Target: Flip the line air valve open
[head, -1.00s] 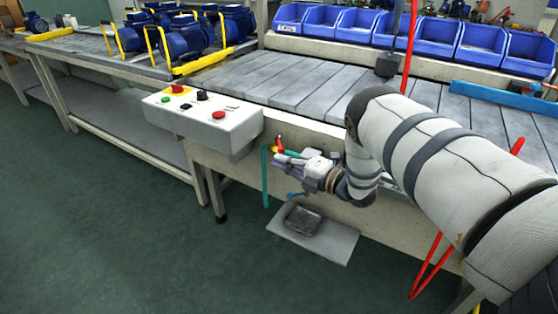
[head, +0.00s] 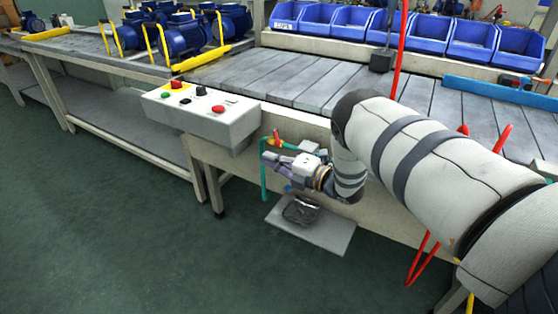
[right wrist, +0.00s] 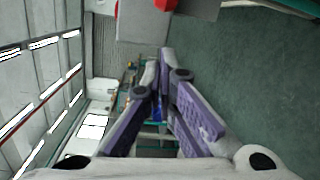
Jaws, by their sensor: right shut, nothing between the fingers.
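My right gripper (head: 265,160) is shut and empty, close beside the pipe and just below the handle. I cannot tell whether it touches the pipe, and the handle's exact angle is too small to read. The purple fingers (right wrist: 163,60) meet at their tips in the right wrist view. My left gripper is not in view.
The control box (head: 205,118), with red, green and black controls, juts out above my right gripper. A grey plate (head: 325,236) lies on the floor below it. The green floor at left is clear.

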